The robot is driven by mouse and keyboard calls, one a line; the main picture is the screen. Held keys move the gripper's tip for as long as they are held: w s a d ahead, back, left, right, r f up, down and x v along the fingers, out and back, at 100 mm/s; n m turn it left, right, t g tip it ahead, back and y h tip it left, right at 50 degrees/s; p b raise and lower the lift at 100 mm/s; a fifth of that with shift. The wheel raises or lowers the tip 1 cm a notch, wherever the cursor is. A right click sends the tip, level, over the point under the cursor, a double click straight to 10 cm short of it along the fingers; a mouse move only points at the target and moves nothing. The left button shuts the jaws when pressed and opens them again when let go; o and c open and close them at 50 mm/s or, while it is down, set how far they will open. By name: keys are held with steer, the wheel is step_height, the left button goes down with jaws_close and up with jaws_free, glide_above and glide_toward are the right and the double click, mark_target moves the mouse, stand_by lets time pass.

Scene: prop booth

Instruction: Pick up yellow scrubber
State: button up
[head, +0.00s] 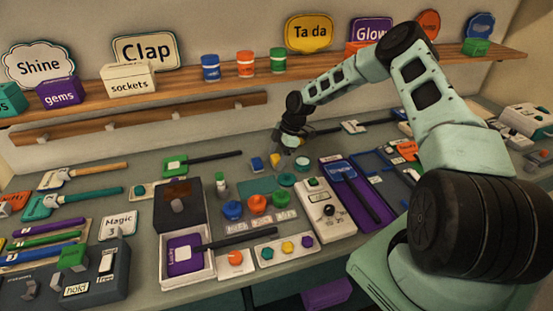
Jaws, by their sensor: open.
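A small yellow item (275,161), which looks like the yellow scrubber, stands on the grey counter near the middle of the head view. It is small here, and its exact shape is hard to tell. My gripper (284,149) points down at the back of the counter, just above and to the right of the yellow item. It is open, and I see nothing held in it. The fingers are small and dark, and I cannot tell whether they touch the item.
A small blue block (257,164) stands close left of the yellow item. A teal mat (256,186), a round teal piece (286,179) and colored knobs (256,203) lie in front. A green-and-white paddle (176,163) lies left. A wooden shelf (190,76) runs above.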

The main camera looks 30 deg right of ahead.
steer(key=c, duration=1.1)
steer(key=shift+o, duration=0.2)
steer(key=shift+r, duration=0.1)
steer(key=shift+s+a+r+b, duration=0.15)
steer(key=shift+s+r+b, duration=0.15)
steer(key=shift+s+b, duration=0.1)
steer(key=s+a+r+b, duration=0.2)
steer(key=s+r, duration=0.1)
steer(key=s, duration=0.3)
steer(key=s+a+r+b, duration=0.1)
steer(key=s+r, duration=0.3)
steer(key=s, duration=0.2)
steer(key=shift+s+a+b, duration=0.35)
steer(key=shift+r, duration=0.1)
